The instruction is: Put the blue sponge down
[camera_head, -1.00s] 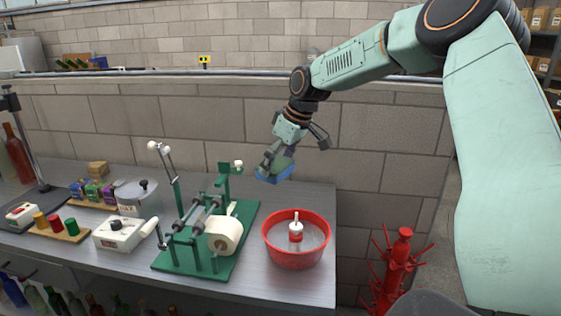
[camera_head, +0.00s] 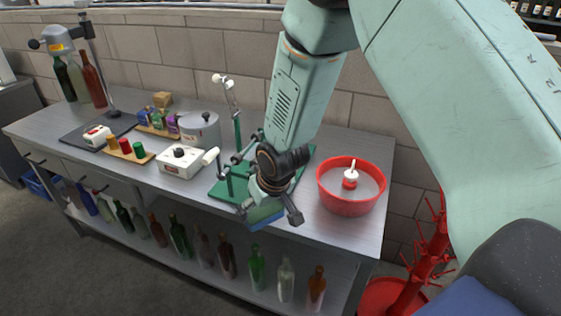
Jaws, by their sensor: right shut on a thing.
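My right gripper (camera_head: 270,207) is shut on the blue sponge (camera_head: 264,221), which has a greenish upper side. It holds the sponge at the front edge of the steel bench (camera_head: 340,228), in front of the green labelling stand (camera_head: 226,190). The arm and wrist hide much of the stand. I cannot tell whether the sponge touches the bench. My left gripper is not in view.
A red basin (camera_head: 347,206) with a white-and-red item in it stands right of the gripper. A white box with a handle (camera_head: 180,163) and a metal pot (camera_head: 199,129) stand to the left. Several bottles stand on the shelf below. A red rack (camera_head: 432,250) stands at right.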

